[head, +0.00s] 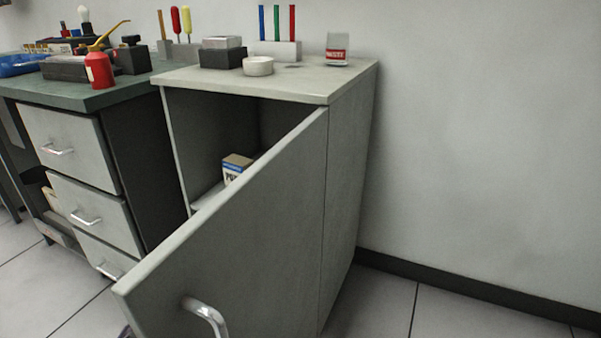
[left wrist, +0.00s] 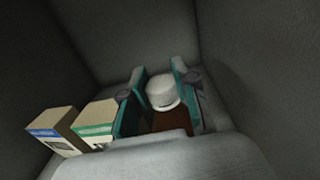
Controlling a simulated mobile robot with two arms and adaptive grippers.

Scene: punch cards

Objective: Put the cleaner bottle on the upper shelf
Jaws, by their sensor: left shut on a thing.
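In the left wrist view, a brown bottle with a white cap (left wrist: 163,91) stands between the teal finger pads of my left gripper (left wrist: 158,92); I take it for the cleaner bottle. The gripper is shut on it. The bottle's lower part and label are hidden. Grey walls surround it, like a cabinet interior. In the head view, the grey cabinet (head: 345,170) has its door (head: 225,245) swung open. The door hides the lower interior, and the bottle and left gripper do not show there. My right gripper is not in view.
A blue-banded box (head: 236,166) sits on a shelf inside the cabinet. In the left wrist view, another box with a green band (left wrist: 95,125) stands left of the gripper, close to its finger. A white dish (head: 258,67) and other small items stand on the cabinet top.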

